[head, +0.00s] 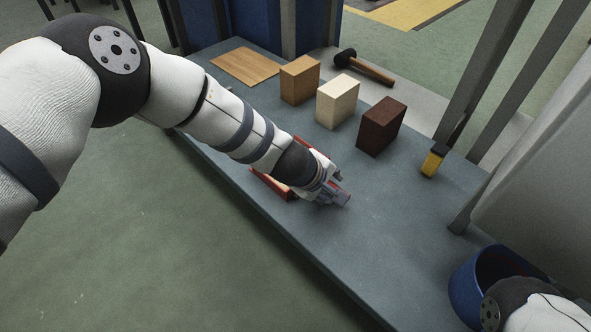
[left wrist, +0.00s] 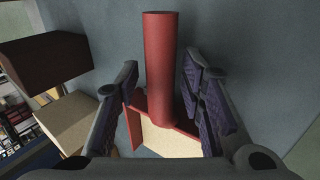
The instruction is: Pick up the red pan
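The red pan (head: 268,184) lies on the grey-blue table near its front edge, mostly hidden behind my left arm in the head view. In the left wrist view its round red handle (left wrist: 160,60) points up the picture, with the red pan body and a cream surface below. My left gripper (head: 341,197) is low over the table at the pan. In the left wrist view its fingers (left wrist: 160,72) are open on either side of the handle, with gaps visible on both sides. My right gripper is out of view.
Tan (head: 299,82), cream (head: 337,102) and dark brown (head: 381,128) bricks stand behind the pan. A wooden board (head: 246,66), a mallet (head: 364,68) and a yellow-handled tool (head: 433,161) lie farther out. A blue bucket (head: 468,284) is at lower right. The table's right-middle is clear.

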